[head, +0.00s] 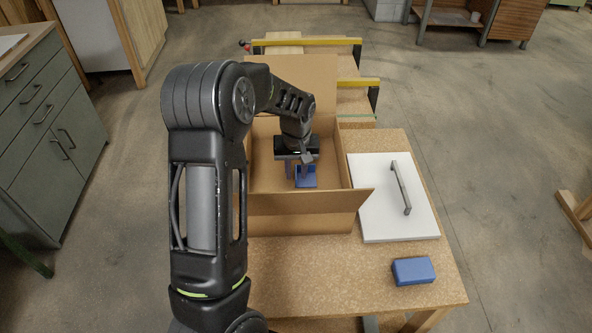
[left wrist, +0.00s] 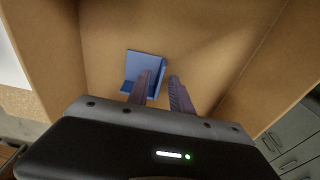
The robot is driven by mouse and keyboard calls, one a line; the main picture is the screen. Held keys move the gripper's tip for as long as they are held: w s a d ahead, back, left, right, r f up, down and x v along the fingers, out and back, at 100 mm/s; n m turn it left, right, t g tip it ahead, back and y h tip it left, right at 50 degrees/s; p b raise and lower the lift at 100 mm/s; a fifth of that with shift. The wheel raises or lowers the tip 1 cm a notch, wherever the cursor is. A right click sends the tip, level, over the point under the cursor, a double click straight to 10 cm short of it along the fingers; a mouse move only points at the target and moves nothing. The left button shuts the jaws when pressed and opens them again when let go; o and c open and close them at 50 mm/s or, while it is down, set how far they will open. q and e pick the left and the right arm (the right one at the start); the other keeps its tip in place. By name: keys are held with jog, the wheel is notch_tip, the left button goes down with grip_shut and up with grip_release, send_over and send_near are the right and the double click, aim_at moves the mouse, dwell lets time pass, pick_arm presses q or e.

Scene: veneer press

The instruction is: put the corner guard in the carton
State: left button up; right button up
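The carton (head: 300,201) stands open on the wooden table. The blue corner guard (head: 307,182) is inside it, low down by the carton floor; it also shows in the left wrist view (left wrist: 143,64). My left gripper (head: 297,172) reaches down into the carton, right at the guard. In the left wrist view its two fingers (left wrist: 161,80) are apart, one in front of the guard and the other just right of it. The guard's upright side shows between them, and I see no firm grip on it. The fingers hide part of the guard. My right gripper is not in view.
A white panel with a grey handle (head: 373,190) lies right of the carton. A blue block (head: 413,271) lies near the table's front right. The carton's flaps (head: 310,203) stick out around its opening. Yellow-barred clamps (head: 308,42) are behind it. The table's front middle is clear.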

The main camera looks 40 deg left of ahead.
aim_at(296, 177)
pick_arm(q)
jog(key=shift+r, duration=0.1)
notch_tip(296, 177, up, 12)
jog(key=s+p, duration=0.1)
jog(key=p, duration=0.7)
jog(key=shift+d, duration=0.45)
